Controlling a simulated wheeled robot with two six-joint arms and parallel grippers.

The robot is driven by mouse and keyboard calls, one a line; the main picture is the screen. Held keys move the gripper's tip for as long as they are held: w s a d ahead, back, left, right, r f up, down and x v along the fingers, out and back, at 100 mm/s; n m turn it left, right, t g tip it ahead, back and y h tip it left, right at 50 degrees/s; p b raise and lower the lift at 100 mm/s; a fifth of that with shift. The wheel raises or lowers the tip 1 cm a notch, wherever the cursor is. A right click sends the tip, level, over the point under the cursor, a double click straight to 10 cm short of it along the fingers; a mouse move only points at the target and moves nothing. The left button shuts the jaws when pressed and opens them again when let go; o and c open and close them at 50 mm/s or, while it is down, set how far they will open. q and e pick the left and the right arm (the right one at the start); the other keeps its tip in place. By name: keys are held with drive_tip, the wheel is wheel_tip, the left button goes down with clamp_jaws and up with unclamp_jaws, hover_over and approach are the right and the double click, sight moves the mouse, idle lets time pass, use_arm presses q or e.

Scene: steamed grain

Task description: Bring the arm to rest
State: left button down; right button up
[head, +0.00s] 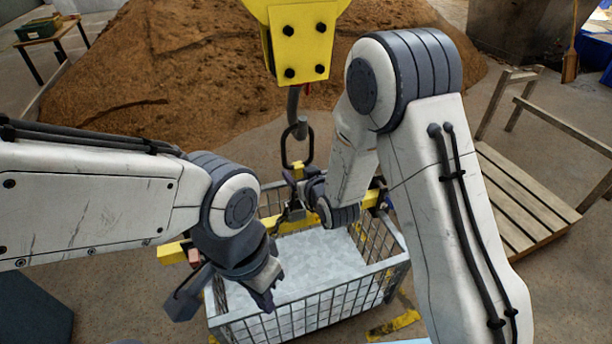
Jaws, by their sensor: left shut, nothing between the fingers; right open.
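My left arm comes in from the left, and its gripper (222,295) is low in the head view, at the left side of the wire basket (318,311). The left gripper is shut and empty. My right arm comes in from the lower right and bends down over the basket. Its gripper (292,205) is near the middle of the yellow lifting bar (372,198), just below the hoist ring, and is open; its fingers are partly hidden. I cannot tell whether it touches the bar or ring.
A yellow hoist block (303,45) with a hook (300,130) hangs above the basket. A large brown grain heap (190,60) lies behind. A wooden slatted platform (520,200) stands at the right, and a small table (50,38) at the far left.

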drive_tip(key=s+d+r+n+g+h+p, duration=0.1)
drive_tip(key=s+r+g, duration=0.25)
drive_tip(key=s, duration=0.85)
drive_tip(key=s+d+r+n+g+h, duration=0.1)
drive_tip(key=s+r+n+g, duration=0.3)
drive_tip(key=s, duration=0.8)
drive_tip(key=s+d+r+m+g+h+p, duration=0.15)
drive_tip(key=s+g, duration=0.35)
drive_tip(key=s, duration=0.7)
wheel_tip(320, 180, up, 27)
drive_tip(key=p, duration=2.5)
drive_tip(key=shift+w+a+p, duration=0.15)
drive_tip(key=shift+a+p, duration=0.15)
drive_tip(key=shift+f, duration=0.1)
